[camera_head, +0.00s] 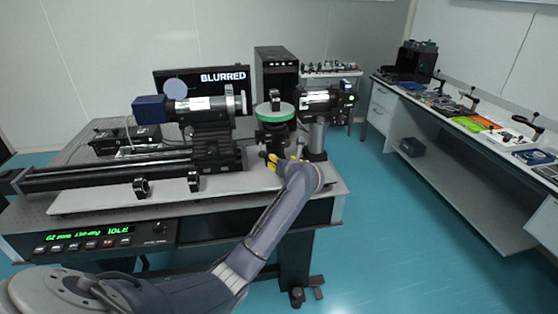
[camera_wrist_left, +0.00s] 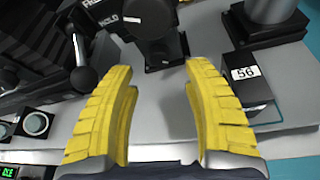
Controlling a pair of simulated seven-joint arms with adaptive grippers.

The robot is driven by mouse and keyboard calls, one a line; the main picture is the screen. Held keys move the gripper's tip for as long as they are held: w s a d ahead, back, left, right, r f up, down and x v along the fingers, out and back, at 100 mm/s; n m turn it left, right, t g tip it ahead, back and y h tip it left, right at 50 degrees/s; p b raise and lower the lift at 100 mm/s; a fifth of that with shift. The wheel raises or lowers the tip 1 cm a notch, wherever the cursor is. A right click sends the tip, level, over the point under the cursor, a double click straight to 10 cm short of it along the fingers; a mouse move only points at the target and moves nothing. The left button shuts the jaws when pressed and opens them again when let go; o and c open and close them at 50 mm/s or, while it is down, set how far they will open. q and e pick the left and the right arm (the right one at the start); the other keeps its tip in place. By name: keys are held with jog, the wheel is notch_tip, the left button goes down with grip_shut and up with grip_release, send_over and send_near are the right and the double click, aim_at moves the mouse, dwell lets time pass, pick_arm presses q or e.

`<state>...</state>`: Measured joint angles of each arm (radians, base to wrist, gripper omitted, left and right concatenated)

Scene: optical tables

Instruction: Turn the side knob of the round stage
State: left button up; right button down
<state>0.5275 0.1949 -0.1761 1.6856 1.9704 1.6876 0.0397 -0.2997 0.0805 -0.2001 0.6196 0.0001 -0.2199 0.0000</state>
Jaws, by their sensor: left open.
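The round stage (camera_head: 274,113) has a green ring around its top and stands upright near the right end of the table in the head view. A small dark piece sits on top of it. My left gripper (camera_head: 272,160) is in front of and below the stage. Its yellow fingers are spread wide and empty in the left wrist view (camera_wrist_left: 165,80), with only pale table plate between them. A dark round body with a block-like foot (camera_wrist_left: 165,48) lies just beyond the fingertips there, apart from them. I cannot make out the side knob for certain. My right gripper is not in view.
A black box labelled 56 (camera_wrist_left: 245,92) is close to the right finger in the wrist view. A long rail with a camera tube (camera_head: 200,105) is left of the stage, and another tube on a post (camera_head: 318,100) is right. The monitor (camera_head: 220,80) reads BLURRED.

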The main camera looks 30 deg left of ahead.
pick_arm(q)
jog(key=v, duration=0.6)
jog(key=shift+s, duration=0.1)
jog(key=s+r+n+t+h, duration=0.2)
jog(key=s+n, duration=0.2)
jog(key=s, duration=0.1)
jog(key=x, duration=1.6)
jog(key=shift+w+d+f, duration=0.2)
jog(key=shift+d+f, duration=0.1)
jog(key=shift+f, duration=0.1)
grip_shut()
